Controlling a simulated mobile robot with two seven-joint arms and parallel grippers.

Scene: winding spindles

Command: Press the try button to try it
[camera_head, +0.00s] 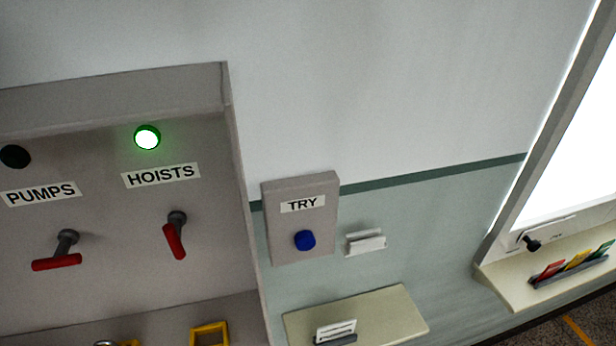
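The try button is a blue round knob (305,240) on a grey wall box (287,254) labelled TRY, right of the panel. To its left, the grey panel (110,205) has a HOISTS label with a lit green lamp (147,138) above and a red-handled lever (175,238) hanging steeply down. Its PUMPS label has a dark, unlit lamp (15,156) and a red-handled lever (57,261) lying nearly level. Neither of my grippers shows in the head view, and nothing touches the blue button.
A small white holder (366,243) is on the wall right of the box. Below is a cream shelf (385,318) with a card stand (336,333). Yellow frames (209,333) sit at the panel's bottom. A bright window and a ledge with coloured cards (573,263) are at right.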

